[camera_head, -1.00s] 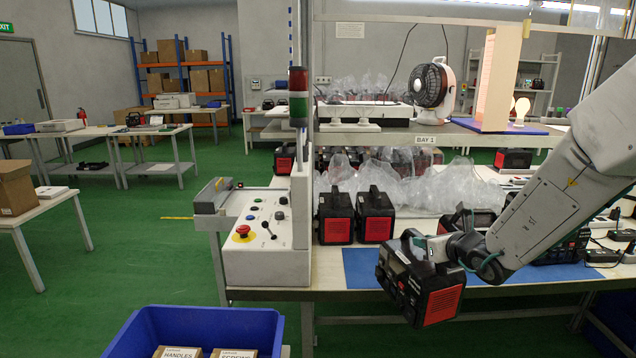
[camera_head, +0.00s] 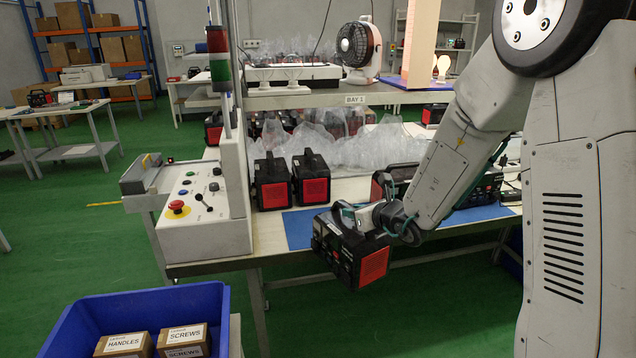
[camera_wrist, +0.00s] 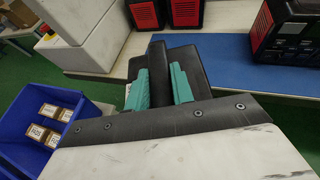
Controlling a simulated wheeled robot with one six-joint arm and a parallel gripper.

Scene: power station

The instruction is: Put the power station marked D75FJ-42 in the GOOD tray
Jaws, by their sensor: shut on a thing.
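A black power station with a red end panel (camera_head: 352,254) hangs from my gripper (camera_head: 352,212) in the head view, in front of the bench edge. My gripper is shut on its top handle. In the wrist view, my gripper's teal-padded fingers (camera_wrist: 158,88) close on the black handle (camera_wrist: 157,65). The marking on the held station cannot be read. Two similar stations, one on the left (camera_head: 270,184) and one on the right (camera_head: 311,178), stand upright on the bench. More stations sit partly behind my arm. No tray marked GOOD can be made out.
A control box (camera_head: 207,222) with a red button stands at the bench's left end. A blue mat (camera_head: 298,228) lies on the bench. Green floor is open at left.

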